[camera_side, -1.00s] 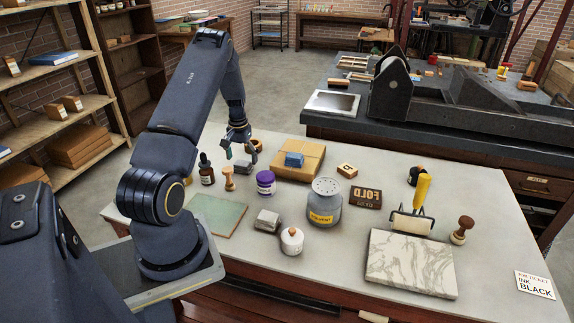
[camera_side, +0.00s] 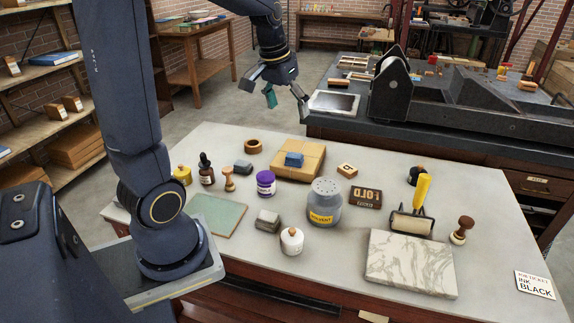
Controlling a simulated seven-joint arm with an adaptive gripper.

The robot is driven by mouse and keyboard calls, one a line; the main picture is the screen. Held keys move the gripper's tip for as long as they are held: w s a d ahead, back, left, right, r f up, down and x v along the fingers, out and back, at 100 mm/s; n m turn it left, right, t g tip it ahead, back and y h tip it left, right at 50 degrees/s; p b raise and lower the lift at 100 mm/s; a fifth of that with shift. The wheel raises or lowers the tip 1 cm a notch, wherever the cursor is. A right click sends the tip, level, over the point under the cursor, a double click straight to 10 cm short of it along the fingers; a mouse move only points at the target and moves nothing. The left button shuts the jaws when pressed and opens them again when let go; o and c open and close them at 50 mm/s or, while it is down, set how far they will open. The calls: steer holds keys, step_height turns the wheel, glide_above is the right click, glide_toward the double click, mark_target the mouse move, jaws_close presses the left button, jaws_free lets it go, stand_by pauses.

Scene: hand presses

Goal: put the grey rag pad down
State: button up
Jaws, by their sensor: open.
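The grey rag pad (camera_side: 243,167) appears to be the small dark grey block lying flat on the pale bench top, left of the brown paper parcel. It is free of my gripper. My gripper (camera_side: 275,101) is open and empty, high above the far edge of the bench, up and to the right of the pad. Its fingers are spread wide apart. A second, lighter grey block (camera_side: 267,221) lies nearer, between the green mat and the solvent can.
Near the pad stand a purple-labelled jar (camera_side: 266,184), a wooden stamp (camera_side: 229,179), a dropper bottle (camera_side: 206,170) and a tape ring (camera_side: 253,146). The parcel (camera_side: 312,163) bears a blue block. The solvent can (camera_side: 324,203) and marble slab (camera_side: 411,263) are further right.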

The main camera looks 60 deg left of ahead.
steer(key=s+d+r+m+t, duration=0.2)
steer(key=s+d+m, duration=0.2)
steer(key=s+d, duration=0.8)
steer(key=d, duration=0.4)
steer(key=shift+s+d+r+m+t+h, duration=0.2)
steer(key=shift+m+t+h, duration=0.1)
